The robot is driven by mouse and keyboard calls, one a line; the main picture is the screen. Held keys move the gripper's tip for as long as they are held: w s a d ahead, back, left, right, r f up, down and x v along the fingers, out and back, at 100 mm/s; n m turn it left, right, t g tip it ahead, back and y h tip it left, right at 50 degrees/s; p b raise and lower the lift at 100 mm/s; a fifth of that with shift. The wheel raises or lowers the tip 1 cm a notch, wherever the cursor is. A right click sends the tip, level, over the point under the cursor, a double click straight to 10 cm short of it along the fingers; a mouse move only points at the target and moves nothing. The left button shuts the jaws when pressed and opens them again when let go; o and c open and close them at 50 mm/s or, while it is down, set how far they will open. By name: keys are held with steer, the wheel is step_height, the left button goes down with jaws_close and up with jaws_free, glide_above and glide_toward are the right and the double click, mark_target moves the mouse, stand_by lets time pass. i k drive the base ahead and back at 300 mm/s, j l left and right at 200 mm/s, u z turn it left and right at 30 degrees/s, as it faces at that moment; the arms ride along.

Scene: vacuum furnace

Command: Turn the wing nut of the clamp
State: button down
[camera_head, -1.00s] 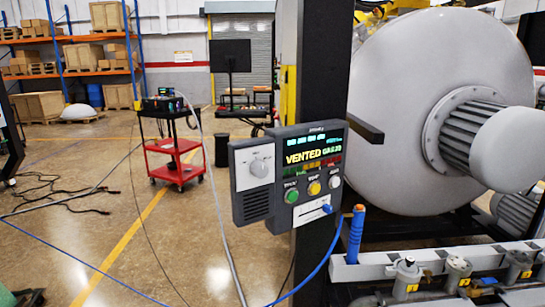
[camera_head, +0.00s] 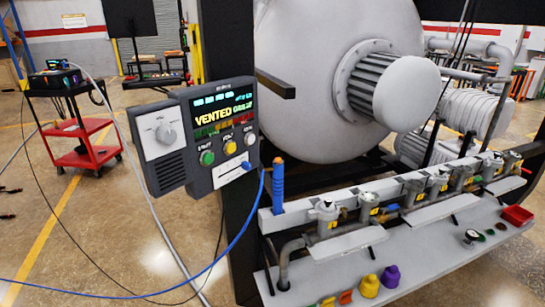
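I cannot make out the clamp or its wing nut for certain. In the head view, a row of grey valves with yellow tags, one of them the nearest valve (camera_head: 327,215), runs along a pipe manifold below the large round furnace vessel (camera_head: 310,110). Small fittings between the valves are too small to tell apart. My gripper is not in view.
A control box (camera_head: 171,158) reading "VENTED" hangs on a dark post at left. A pale shelf (camera_head: 420,258) below the valves carries a yellow part (camera_head: 369,286), a purple part (camera_head: 391,276) and a red tray (camera_head: 517,215). A red cart (camera_head: 85,150) stands on the floor.

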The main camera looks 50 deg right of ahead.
mark_target(312, 213)
steer(key=z, duration=0.4)
steer(key=l+z, duration=0.15)
steer(key=z, duration=0.6)
steer(key=i+l, duration=0.05)
